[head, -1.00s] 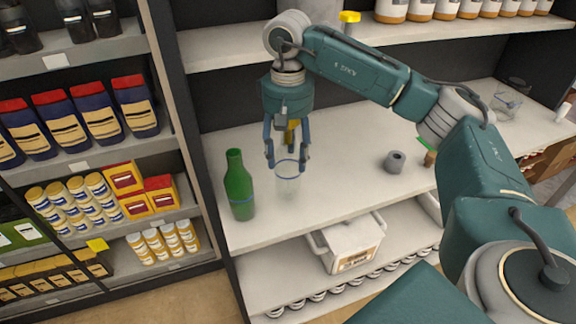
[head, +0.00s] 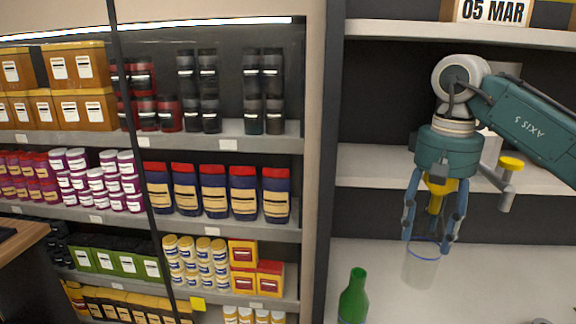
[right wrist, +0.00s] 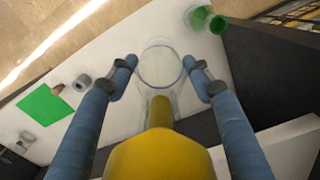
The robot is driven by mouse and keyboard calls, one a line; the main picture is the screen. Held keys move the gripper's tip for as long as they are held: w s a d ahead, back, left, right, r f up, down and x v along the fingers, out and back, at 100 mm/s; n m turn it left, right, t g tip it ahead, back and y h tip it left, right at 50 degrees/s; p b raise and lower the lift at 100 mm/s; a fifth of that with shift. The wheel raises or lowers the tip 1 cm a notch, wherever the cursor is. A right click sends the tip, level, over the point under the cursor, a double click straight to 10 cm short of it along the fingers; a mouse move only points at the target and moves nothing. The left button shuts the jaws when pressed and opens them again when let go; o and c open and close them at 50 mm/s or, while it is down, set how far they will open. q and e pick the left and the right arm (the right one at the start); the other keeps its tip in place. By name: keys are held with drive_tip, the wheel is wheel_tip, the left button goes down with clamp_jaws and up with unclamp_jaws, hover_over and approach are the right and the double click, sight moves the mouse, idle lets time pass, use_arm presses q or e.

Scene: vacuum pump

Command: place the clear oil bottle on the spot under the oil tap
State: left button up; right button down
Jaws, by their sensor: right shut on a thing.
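The clear oil bottle (head: 421,272) is a see-through cylinder with a blue rim, low at right in the head view. My right gripper (head: 430,246) points down with its two blue fingers shut on the bottle's rim. In the right wrist view the clear bottle (right wrist: 160,66) lies between the fingertips (right wrist: 165,70). I cannot tell whether its base touches the counter. The oil tap (head: 507,185), with a yellow knob and grey spout, is to the right of my right gripper. The spot under it is not clearly visible. My left gripper is not in view.
A green bottle (head: 353,298) stands on the white counter (head: 385,255) left of the clear bottle. Shelves with jars and boxes fill the left. The wrist view also shows grey round parts (right wrist: 82,82) and a green patch (right wrist: 45,105) on the counter.

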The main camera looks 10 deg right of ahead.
drive_tip(key=s+a+f+n+b, duration=0.1)
drive_tip(key=s+a+f, duration=0.4)
drive_tip(key=f, duration=0.3)
drive_tip(key=s+a+f+n+b, duration=0.1)
drive_tip(key=s+a+f, duration=0.4)
drive_tip(key=a+f, duration=0.3)
drive_tip(key=shift+s+f+n+b, duration=0.25)
drive_tip(key=shift+f+n+b, duration=0.1)
drive_tip(key=shift+f, duration=0.3)
